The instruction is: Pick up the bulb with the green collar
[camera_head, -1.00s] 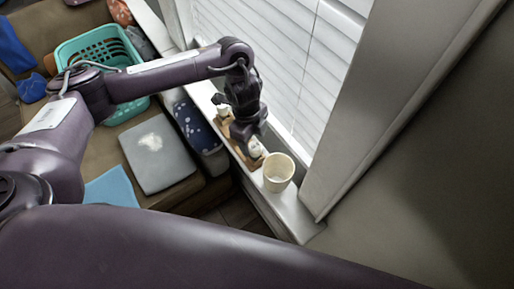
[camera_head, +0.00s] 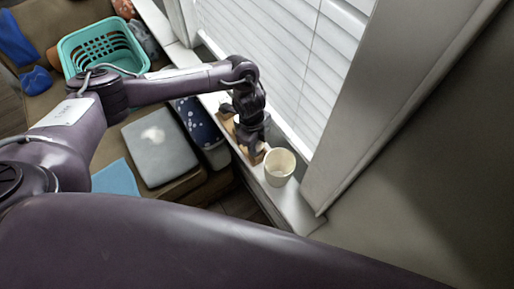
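My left gripper (camera_head: 252,146) points down over a brown wooden holder (camera_head: 229,126) on the white windowsill. Its fingers are small and dark here, and I cannot tell whether they are open or shut. The bulb with the green collar cannot be made out. The gripper hides most of the holder and whatever stands at its near end, where a pale bulb-like object showed earlier. My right gripper is not in view.
A cream cup (camera_head: 279,167) stands on the sill (camera_head: 293,207) just right of the gripper. White blinds (camera_head: 290,60) rise close behind. On the left are a teal basket (camera_head: 92,42), a grey cushion (camera_head: 158,150) and a light blue cloth (camera_head: 117,178).

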